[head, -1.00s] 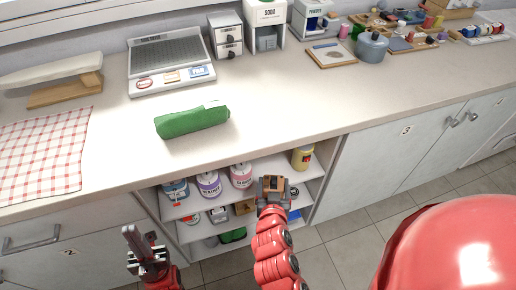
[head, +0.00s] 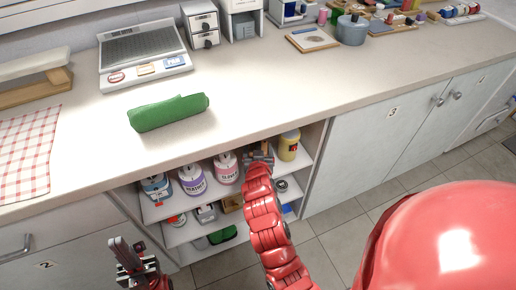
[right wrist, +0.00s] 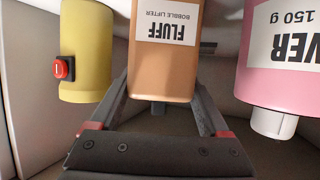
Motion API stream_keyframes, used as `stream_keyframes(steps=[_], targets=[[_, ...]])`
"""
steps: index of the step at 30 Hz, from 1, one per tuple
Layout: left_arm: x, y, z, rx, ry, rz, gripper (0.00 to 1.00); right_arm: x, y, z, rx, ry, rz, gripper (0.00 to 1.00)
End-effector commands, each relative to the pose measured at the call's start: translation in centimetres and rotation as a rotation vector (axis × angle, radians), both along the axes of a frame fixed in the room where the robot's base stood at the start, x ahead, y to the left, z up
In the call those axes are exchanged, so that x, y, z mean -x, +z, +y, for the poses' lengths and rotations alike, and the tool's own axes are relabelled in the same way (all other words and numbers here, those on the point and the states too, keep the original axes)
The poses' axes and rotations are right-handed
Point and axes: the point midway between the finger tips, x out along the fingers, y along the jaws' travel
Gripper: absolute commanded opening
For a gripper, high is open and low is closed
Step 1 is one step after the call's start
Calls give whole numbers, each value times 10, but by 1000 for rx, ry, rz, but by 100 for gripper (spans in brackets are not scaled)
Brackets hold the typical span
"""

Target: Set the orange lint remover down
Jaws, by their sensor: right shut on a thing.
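The orange lint remover (right wrist: 172,50), a tan-orange body with a white FLUFF label upside down in the right wrist view, sits between the fingers of my right gripper (right wrist: 158,108). The right gripper (head: 259,156) is shut on it at the upper shelf opening, between the pink container (head: 227,168) and the yellow container (head: 289,145). In the head view the gripper hides most of the remover. I cannot tell whether its base touches the shelf.
In the right wrist view the yellow container with a red button (right wrist: 80,55) is close on the left and the pink container (right wrist: 280,65) on the right. Purple (head: 192,180) and blue (head: 156,187) containers stand further left.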

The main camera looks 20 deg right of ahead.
Motion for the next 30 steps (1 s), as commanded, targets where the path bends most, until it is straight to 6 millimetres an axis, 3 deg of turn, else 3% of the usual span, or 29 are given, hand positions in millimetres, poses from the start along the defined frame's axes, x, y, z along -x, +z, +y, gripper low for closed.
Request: stream_keyframes(steps=[8,9,12,22,30], targets=[[0,-4,0,0,0,0,0,0,-2,0,1,0,-4,0],[0,-3,0,0,0,0,0,0,-1,0,1,0,-4,85],[0,-2,0,0,0,0,0,0,0,0,1,0,-4,100],[0,0,0,0,0,0,0,3,4,2,1,2,-4,100],[0,-1,0,0,0,0,0,47,22,20,2,7,-5,100]])
